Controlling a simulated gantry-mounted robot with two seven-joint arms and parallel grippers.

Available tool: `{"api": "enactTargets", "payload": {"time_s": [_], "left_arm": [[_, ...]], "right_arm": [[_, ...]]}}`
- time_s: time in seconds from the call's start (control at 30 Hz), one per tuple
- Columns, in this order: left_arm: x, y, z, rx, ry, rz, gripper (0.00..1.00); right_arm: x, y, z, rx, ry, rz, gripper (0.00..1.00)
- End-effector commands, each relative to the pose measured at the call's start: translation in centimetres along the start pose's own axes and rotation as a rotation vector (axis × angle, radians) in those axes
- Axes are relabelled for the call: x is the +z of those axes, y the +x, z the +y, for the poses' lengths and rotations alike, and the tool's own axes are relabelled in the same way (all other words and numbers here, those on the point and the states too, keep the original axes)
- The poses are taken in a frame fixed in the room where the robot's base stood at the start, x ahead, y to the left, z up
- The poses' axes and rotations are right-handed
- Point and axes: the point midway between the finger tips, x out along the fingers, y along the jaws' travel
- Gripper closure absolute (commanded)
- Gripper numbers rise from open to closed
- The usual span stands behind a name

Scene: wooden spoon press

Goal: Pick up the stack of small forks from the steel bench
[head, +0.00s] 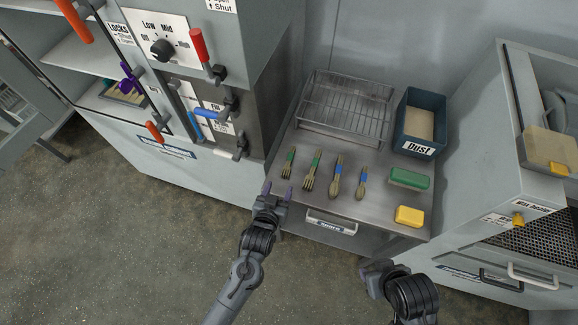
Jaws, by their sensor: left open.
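A small stack of forks with a green band (288,164) lies at the left of a row on the steel bench (290,140). A larger stack of forks with a green band (312,170) lies just right of it. My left gripper (278,190) is open and empty at the bench's front left edge. Its fingertips point towards the small forks and show just below them in the picture, apart from them. My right gripper (374,266) is in front of the bench, low in the picture; its fingers are not clear.
Two blue-banded spoon stacks, one larger (335,178) and one smaller (361,183), lie right of the forks. A green block (409,179) and a yellow block (409,216) are farther right. A wire rack (345,105) and a "Dust" bin (419,122) stand behind. A lever cabinet (205,60) rises at left.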

Motion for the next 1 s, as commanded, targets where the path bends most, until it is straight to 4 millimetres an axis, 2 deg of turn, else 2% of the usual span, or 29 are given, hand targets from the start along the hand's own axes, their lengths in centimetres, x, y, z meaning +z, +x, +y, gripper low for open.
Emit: {"api": "enactTargets", "payload": {"time_s": [0.1,0.43,0.73,1.0], "left_arm": [[0.0,1.7,-0.1,-0.002,0.0,0.001,0.41],[-0.3,3.8,0.0,-0.001,0.0,0.001,0.41],[-0.8,7.4,0.2,-0.001,0.0,0.0,0.41],[-0.8,8.2,0.2,-0.001,-0.001,-0.001,0.41]], "right_arm": [[0.2,0.4,0.1,0.004,-0.003,-0.001,0.57],[0.4,0.7,0.4,0.013,-0.014,-0.003,0.57],[0.7,1.6,0.3,0.011,-0.011,-0.004,0.57],[0.7,1.6,0.2,0.006,-0.005,-0.003,0.57]]}}
